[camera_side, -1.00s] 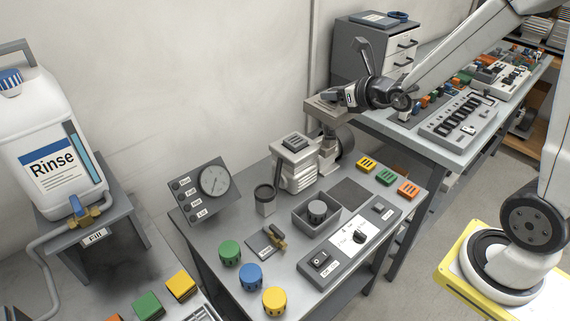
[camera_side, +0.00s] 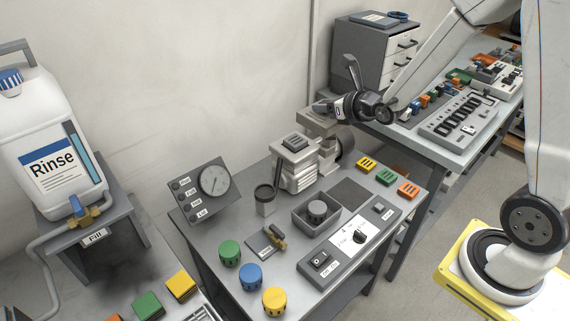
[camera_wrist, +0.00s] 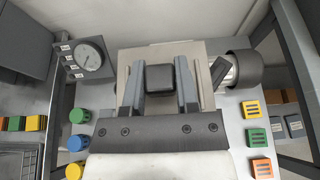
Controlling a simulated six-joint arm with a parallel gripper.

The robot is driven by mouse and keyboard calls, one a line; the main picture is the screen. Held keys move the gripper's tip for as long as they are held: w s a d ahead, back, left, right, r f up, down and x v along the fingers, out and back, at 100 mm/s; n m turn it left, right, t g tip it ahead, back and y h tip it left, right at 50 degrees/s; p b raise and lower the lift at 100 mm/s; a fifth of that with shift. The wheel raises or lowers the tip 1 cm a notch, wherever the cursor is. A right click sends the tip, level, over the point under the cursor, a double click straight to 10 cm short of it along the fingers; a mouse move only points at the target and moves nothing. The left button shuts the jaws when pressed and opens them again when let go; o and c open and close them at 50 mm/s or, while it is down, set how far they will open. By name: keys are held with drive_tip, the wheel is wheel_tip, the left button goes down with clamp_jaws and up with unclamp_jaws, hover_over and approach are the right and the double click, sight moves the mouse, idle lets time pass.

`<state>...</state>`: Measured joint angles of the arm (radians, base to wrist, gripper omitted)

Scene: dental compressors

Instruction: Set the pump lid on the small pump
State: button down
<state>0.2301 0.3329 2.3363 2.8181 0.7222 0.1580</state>
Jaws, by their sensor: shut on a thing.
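My gripper (camera_side: 327,108) is shut on the dark square knob of the pump lid (camera_side: 316,123), a flat beige-grey plate held roughly level. In the wrist view the lid (camera_wrist: 137,62) fills the upper middle, with its knob between my fingers (camera_wrist: 160,80). The lid hides the pump tops in the wrist view.
A gauge panel (camera_side: 208,190), a cup (camera_side: 265,199) and a grey tray (camera_side: 300,222) stand on the bench. Green, blue and yellow knobs (camera_side: 251,276) line its front left. A second bench (camera_side: 440,155) with a drawer unit (camera_side: 375,55) is behind at the right.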

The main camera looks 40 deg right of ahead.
drive_tip(key=shift+w+d+f, duration=0.2)
drive_tip(key=shift+w+f, duration=1.15)
drive_tip(key=shift+w, duration=0.45)
drive_tip(key=shift+w+d+f, duration=0.25)
drive_tip(key=shift+w+f, duration=1.1)
drive_tip(key=shift+w, duration=0.4)
drive_tip(key=shift+w+d+f, duration=0.2)
drive_tip(key=shift+w+f, duration=1.15)
drive_tip(key=shift+w, duration=0.45)
drive_tip(key=shift+w+f, duration=0.1)
drive_tip(key=shift+w+f, duration=0.15)
drive_tip(key=shift+f, duration=0.05)
drive_tip(key=shift+d+f, duration=0.1)
drive_tip(key=shift+f, duration=1.4)
drive_tip(key=shift+f, duration=0.6)
